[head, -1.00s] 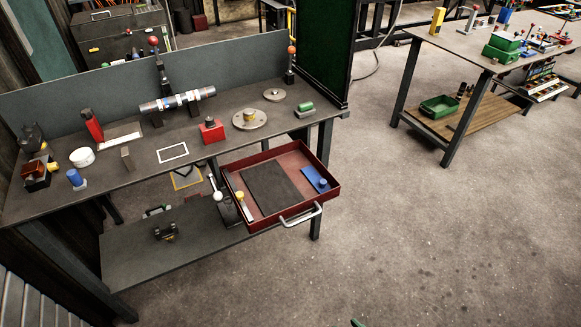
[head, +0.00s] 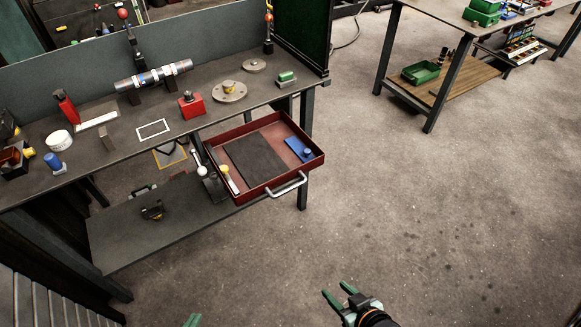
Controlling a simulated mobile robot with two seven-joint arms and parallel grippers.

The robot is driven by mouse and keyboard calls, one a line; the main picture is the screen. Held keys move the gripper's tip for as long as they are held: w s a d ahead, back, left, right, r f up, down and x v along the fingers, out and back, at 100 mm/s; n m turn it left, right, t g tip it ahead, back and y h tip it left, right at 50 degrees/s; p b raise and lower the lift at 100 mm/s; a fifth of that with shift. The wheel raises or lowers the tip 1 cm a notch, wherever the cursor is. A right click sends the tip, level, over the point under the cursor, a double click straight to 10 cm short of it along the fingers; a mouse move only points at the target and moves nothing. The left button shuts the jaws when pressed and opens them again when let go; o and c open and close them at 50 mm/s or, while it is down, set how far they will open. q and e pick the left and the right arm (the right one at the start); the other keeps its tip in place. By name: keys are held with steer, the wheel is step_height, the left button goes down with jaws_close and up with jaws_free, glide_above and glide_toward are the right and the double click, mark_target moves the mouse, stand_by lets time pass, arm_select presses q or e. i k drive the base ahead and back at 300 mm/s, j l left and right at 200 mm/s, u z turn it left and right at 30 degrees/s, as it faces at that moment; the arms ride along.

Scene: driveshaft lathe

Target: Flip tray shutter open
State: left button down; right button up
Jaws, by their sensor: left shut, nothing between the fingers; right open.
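The red tray (head: 312,166) is pulled out from under the workbench, with a metal handle (head: 287,186) on its front. A flat dark panel (head: 253,158) lies in its middle; I cannot tell for sure whether this is the shutter. A blue plate with a blue knob (head: 299,149) sits at the tray's right, and a light piece with a yellow top (head: 229,178) at its left. My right gripper (head: 338,291) is open and empty, over the floor in front of the tray. Only the green tip of my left gripper (head: 193,320) shows at the bottom edge, shut and away from the tray.
The workbench (head: 165,105) holds a metal shaft (head: 154,75), a red block (head: 191,104) and a round flange (head: 229,92). A lower shelf (head: 115,233) lies beneath. A second table (head: 433,18) stands at the back right. The floor before the tray is clear.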

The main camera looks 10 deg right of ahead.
mark_target(304, 154)
steer(key=i+l+z, duration=0.1)
steer(key=i+z, duration=0.45)
steer(key=z, duration=0.15)
steer(key=i+z, duration=0.35)
steer(key=k+l, duration=0.05)
steer(key=k, duration=0.05)
